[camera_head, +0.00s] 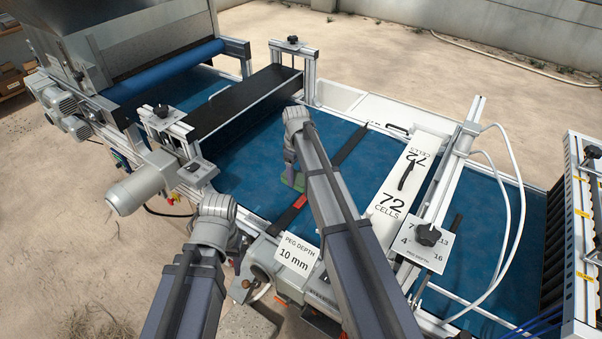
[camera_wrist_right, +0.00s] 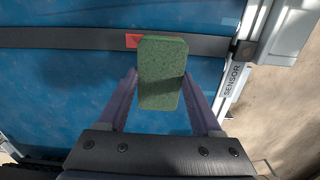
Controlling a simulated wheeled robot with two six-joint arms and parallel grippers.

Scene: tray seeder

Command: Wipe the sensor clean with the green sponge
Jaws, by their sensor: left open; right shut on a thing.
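The green sponge (camera_wrist_right: 162,75) is held between the fingers of my right gripper (camera_wrist_right: 165,100), above the blue belt and beside the dark strip. In the head view the sponge (camera_head: 293,180) shows partly behind my right arm. A "SENSOR" label (camera_wrist_right: 232,82) is on the pale side rail in the right wrist view. A small dark block (camera_wrist_right: 244,51), perhaps the sensor, sits above the label at the strip's end; its surface is too small to judge. The sponge is apart from it. My left gripper (camera_head: 207,246) is open near the machine's front edge, its fingers mostly hidden by my arm.
The dark strip (camera_head: 351,145) with a red mark (camera_head: 300,201) crosses the blue belt (camera_head: 255,165). A black bridge (camera_head: 245,103) stands to the left, with a motor (camera_head: 140,190) in front. A white "72 CELLS" plate (camera_head: 404,185) and "PEG DEPTH 10 mm" sign (camera_head: 293,256) flank my right arm.

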